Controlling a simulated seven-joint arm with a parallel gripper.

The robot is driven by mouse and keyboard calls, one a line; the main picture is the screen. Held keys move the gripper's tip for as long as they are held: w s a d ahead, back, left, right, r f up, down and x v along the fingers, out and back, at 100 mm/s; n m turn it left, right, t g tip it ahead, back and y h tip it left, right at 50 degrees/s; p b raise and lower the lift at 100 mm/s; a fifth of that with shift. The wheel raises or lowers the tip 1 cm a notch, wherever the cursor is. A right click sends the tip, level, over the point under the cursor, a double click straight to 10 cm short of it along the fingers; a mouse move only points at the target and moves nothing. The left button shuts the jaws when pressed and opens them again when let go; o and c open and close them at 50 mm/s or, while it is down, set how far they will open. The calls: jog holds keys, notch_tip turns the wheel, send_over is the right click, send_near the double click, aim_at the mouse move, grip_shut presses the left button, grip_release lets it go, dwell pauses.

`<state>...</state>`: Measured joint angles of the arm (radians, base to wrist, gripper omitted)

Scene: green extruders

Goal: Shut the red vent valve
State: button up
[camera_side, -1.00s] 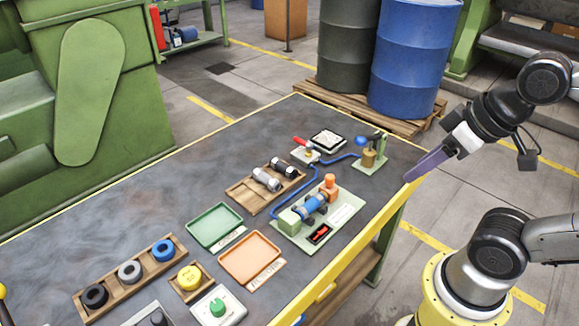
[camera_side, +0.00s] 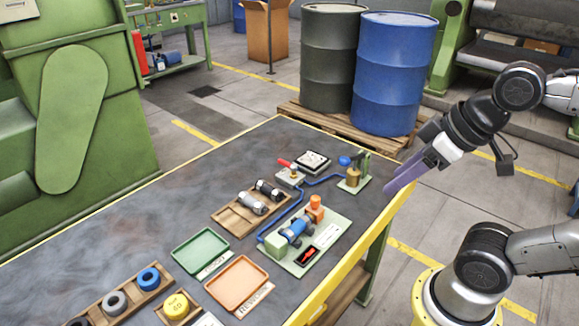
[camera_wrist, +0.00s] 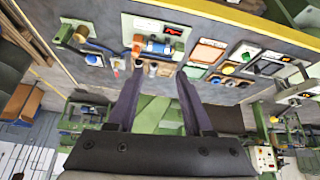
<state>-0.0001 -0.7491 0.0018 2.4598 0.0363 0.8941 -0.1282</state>
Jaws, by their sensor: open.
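The red vent valve's lever (camera_side: 285,163) sits on a small pale block (camera_side: 289,179) near the back of the bench, in the side view. The lever points up and to the left, and a blue hose runs close by. In the wrist view the valve is small and hard to make out. My gripper (camera_side: 388,191) is over the right edge of the bench, well to the right of the valve and apart from it. In the wrist view its two purple fingers (camera_wrist: 158,74) are spread with nothing held between them.
A brass valve with a blue knob (camera_side: 345,160) stands between my gripper and the red valve. A square gauge (camera_side: 313,161) lies behind it. In front are a wooden rack (camera_side: 232,221) of fittings and a green plate (camera_side: 325,249) with a blue cylinder. Drums (camera_side: 395,75) stand behind the bench.

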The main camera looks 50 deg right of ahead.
jog(key=w+r+n, duration=0.1)
jog(key=w+r, duration=0.3)
jog(key=w, duration=0.1)
jog(key=m+y, duration=0.2)
send_over(286, 164)
jog(key=s, duration=0.5)
notch_tip(286, 164, down, 9)
jog(key=shift+m+g, duration=0.3)
jog(key=shift+g, duration=0.5)
jog(key=w+f, duration=0.1)
jog(key=f, duration=0.4)
jog(key=w+f, duration=0.2)
jog(key=f, duration=0.4)
jog(key=w+d+f, duration=0.1)
jog(key=w+f, duration=0.1)
jog(key=f, duration=0.4)
jog(key=shift+f, duration=0.15)
jog(key=shift+s, duration=0.1)
grip_shut()
